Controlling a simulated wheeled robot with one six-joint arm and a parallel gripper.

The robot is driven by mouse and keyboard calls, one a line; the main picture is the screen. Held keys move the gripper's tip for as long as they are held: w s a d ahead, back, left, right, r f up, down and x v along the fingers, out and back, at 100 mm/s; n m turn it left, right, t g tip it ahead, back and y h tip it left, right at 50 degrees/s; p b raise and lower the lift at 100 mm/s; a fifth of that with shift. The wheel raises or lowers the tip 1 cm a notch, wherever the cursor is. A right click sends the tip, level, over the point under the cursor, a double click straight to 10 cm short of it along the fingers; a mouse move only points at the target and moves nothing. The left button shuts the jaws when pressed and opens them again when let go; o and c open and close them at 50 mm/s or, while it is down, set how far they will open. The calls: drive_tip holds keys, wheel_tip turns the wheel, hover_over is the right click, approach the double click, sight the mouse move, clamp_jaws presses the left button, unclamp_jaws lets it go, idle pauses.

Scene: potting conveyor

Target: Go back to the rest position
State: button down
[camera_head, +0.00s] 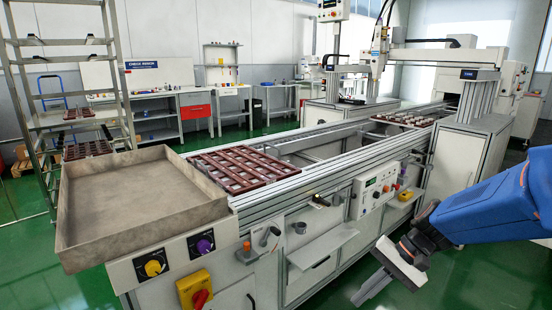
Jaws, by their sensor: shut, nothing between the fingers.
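My blue arm comes in from the right edge. My gripper (372,288) hangs at its end in the lower right, in front of the conveyor and over the green floor. Its fingers point down and to the left. They look closed together and hold nothing. The gripper is apart from the conveyor's front panel and touches nothing that I can see.
The conveyor (330,180) runs from the front left to the back right, with a control box (376,188) on its front. A large empty tray (140,195) sits at its near end. A dark red rack (245,168) lies on the belt. Green floor (450,270) is free on the right.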

drive_tip(key=s+d+r+n+t+h, duration=0.2)
drive_tip(key=s+d+r+n+h, duration=0.1)
drive_tip(key=s, duration=0.3)
drive_tip(key=s+d+r+n+t+h, duration=0.3)
drive_tip(key=s+d+r+h, duration=0.1)
drive_tip(key=s, duration=0.2)
drive_tip(key=shift+s+d+n+h, duration=0.2)
drive_tip(key=shift+s+n+h, duration=0.1)
idle(0.7)
